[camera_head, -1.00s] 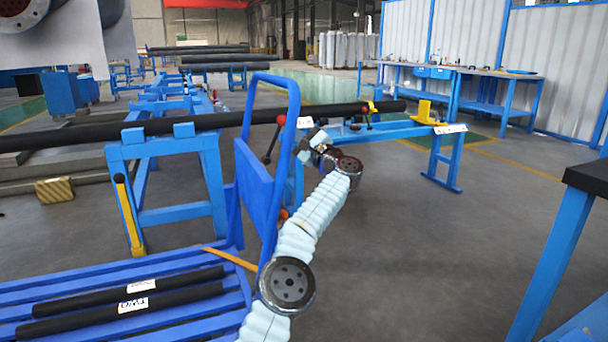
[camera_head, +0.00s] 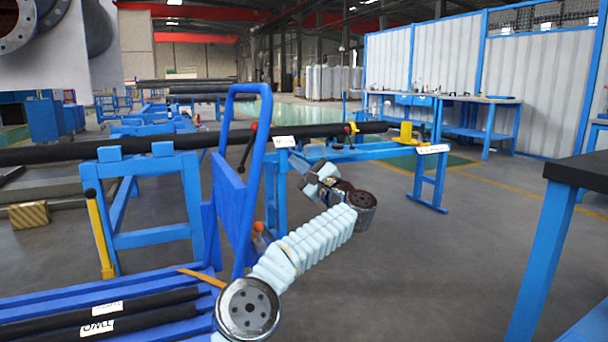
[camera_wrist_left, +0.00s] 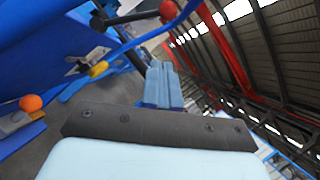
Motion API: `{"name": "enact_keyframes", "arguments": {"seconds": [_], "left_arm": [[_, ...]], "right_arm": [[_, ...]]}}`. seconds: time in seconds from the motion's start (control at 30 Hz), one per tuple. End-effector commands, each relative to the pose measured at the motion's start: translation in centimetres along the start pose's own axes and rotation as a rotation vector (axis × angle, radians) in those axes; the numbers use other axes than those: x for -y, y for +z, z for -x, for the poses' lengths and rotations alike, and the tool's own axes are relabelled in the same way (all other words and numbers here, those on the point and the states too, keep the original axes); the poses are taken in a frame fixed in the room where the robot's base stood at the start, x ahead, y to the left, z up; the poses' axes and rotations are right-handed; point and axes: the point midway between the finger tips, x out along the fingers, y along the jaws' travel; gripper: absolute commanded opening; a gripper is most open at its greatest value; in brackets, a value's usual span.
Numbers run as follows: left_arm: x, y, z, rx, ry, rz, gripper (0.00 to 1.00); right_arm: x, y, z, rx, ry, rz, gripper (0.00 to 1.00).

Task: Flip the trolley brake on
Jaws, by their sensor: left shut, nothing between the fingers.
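The blue trolley (camera_head: 233,218) stands at lower left in the head view, with a slatted bed and a tall looped handle. An orange ball knob (camera_head: 259,227) shows low beside its upright panel; it looks like the orange ball (camera_wrist_left: 30,103) at left in the left wrist view. I cannot tell for certain that it is the brake. My left gripper (camera_head: 312,178) is to the right of the handle and above the knob, apart from both. Its fingers (camera_wrist_left: 163,86) are shut and empty in the left wrist view. My right gripper is out of view.
Black pipes (camera_head: 110,318) lie on the trolley bed. A long black pipe (camera_head: 340,130) rests on blue stands behind. A red-knobbed lever (camera_head: 254,127) rises behind the handle. A dark-topped table (camera_head: 580,172) stands at right. The floor between (camera_head: 410,260) is clear.

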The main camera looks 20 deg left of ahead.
Motion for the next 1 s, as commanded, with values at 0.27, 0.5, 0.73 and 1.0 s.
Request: {"name": "enact_keyframes", "arguments": {"seconds": [0.27, 0.5, 0.73, 1.0], "left_arm": [[-0.1, 0.1, 2.1, 0.002, 0.001, 0.001, 0.00], [-0.1, 0.0, 2.1, 0.001, 0.001, 0.001, 0.00], [-0.1, 0.0, 2.1, 0.001, 0.000, -0.001, 0.00], [2.5, -7.8, 8.9, -0.096, -0.354, -0.460, 0.00]], "right_arm": [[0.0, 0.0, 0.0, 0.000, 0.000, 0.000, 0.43], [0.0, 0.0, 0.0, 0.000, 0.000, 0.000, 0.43], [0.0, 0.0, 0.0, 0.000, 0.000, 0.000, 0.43], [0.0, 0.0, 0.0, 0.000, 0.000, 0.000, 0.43]]}}
